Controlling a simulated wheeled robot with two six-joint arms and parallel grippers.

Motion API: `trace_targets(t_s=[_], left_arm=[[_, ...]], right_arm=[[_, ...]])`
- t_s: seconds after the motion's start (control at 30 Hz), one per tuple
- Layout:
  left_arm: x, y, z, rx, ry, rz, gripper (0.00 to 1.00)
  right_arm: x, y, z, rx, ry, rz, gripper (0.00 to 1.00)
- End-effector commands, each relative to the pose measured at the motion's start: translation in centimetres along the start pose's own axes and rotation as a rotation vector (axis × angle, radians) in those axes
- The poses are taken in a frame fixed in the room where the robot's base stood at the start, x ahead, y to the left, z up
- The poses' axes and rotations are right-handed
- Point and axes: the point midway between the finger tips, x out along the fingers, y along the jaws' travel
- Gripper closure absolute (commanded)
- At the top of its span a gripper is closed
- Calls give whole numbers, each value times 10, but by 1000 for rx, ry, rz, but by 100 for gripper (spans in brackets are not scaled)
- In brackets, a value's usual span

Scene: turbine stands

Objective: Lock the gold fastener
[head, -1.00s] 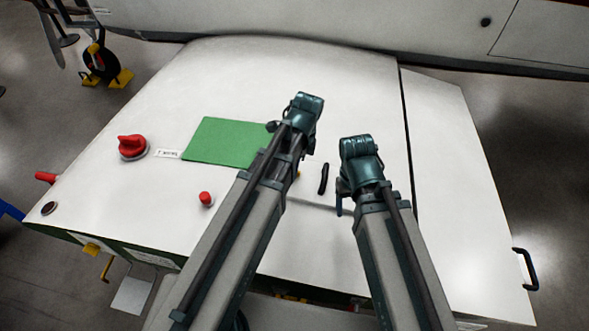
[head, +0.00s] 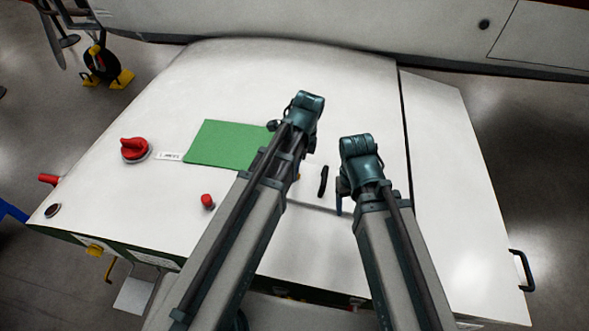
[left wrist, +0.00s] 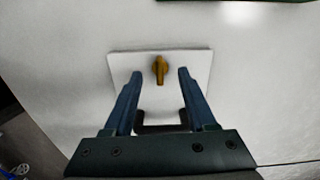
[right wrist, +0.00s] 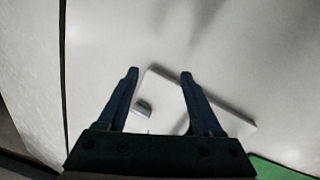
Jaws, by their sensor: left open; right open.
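The gold fastener (left wrist: 160,72) sits on a white plate (left wrist: 125,68) in the left wrist view, its knob standing roughly upright in the picture. My left gripper (left wrist: 160,73) is open, with one fingertip on each side of the fastener in that view and a gap on both sides. I cannot tell how far above it the tips are. In the head view my left arm hides most of the fastener. My right gripper (right wrist: 159,73) is open and empty, over a corner of the white plate (right wrist: 215,110); in the head view it (head: 342,196) is right of the black handle.
A black handle (head: 323,182) is on the plate, between my two arms. A green sheet (head: 228,144), a big red knob (head: 134,149) and a small red knob (head: 207,201) lie left on the white panel (head: 290,65). The panel's far part is clear.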

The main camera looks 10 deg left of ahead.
Motion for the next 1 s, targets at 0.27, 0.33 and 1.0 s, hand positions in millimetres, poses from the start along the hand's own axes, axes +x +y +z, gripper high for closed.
trace_targets(t_s=[0.27, 0.33, 1.0], left_arm=[[-26, 0, 0, 0, 0, 0, 43], [-31, 0, 0, 0, 0, 0, 43], [-32, 0, 0, 0, 0, 0, 43]], right_arm=[[-26, 2, 2, 0, 0, 0, 33], [-30, 3, 2, 0, 0, 0, 33], [-32, 3, 2, -2, 0, 0, 33]])
